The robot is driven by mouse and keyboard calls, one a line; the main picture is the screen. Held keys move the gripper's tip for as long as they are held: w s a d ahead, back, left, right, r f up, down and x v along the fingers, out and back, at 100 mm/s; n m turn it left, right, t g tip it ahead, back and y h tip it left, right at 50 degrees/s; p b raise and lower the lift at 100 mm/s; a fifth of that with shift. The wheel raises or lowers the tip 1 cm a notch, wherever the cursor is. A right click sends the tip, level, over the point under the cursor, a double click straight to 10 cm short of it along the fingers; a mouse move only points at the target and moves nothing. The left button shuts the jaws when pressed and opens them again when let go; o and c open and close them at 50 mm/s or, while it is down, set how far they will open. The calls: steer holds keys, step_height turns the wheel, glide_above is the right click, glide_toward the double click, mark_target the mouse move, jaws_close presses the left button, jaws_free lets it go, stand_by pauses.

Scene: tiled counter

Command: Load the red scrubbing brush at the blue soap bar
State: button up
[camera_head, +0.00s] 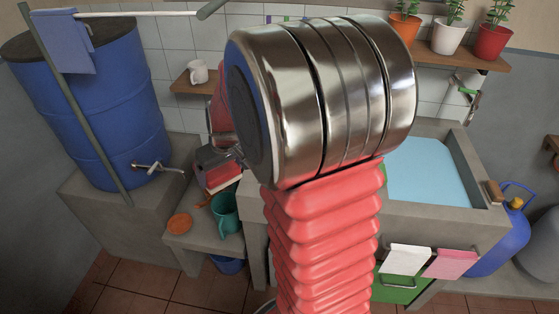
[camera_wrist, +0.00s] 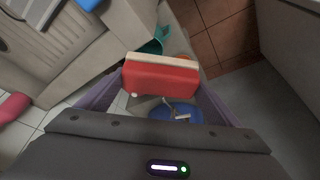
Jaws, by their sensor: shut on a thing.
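The red scrubbing brush (camera_wrist: 160,80) has a red block body and a pale bristle side. In the wrist view it sits between the two purple fingers of my gripper (camera_wrist: 160,90), which is shut on it. In the head view the brush (camera_head: 222,176) shows beside my gripper (camera_head: 215,158), above the low ledge, partly hidden by my arm. A blue piece (camera_wrist: 88,4) is cut off by the top edge of the wrist view; I cannot tell whether it is the blue soap bar. No soap bar is clear in the head view.
A teal mug (camera_head: 226,216) and an orange disc (camera_head: 179,222) are on the low ledge, with a blue bucket (camera_head: 228,266) below. A blue barrel (camera_head: 95,110) stands left. A water-filled basin (camera_head: 430,172) is right. My arm hides the middle.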

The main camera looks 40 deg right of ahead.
steer(key=s+d+r, duration=0.4)
steer(key=s+d, duration=0.7)
steer(key=d, duration=0.1)
steer(key=shift+d+m, duration=0.3)
steer(key=shift+d, duration=0.1)
steer(key=shift+s+f, duration=0.1)
steer(key=shift+f, duration=0.05)
steer(key=shift+f, duration=2.95)
steer(key=shift+f, duration=0.55)
steer(key=shift+r, duration=0.1)
step_height(320, 180, up, 7)
stand_by(1.0)
stand_by(0.9)
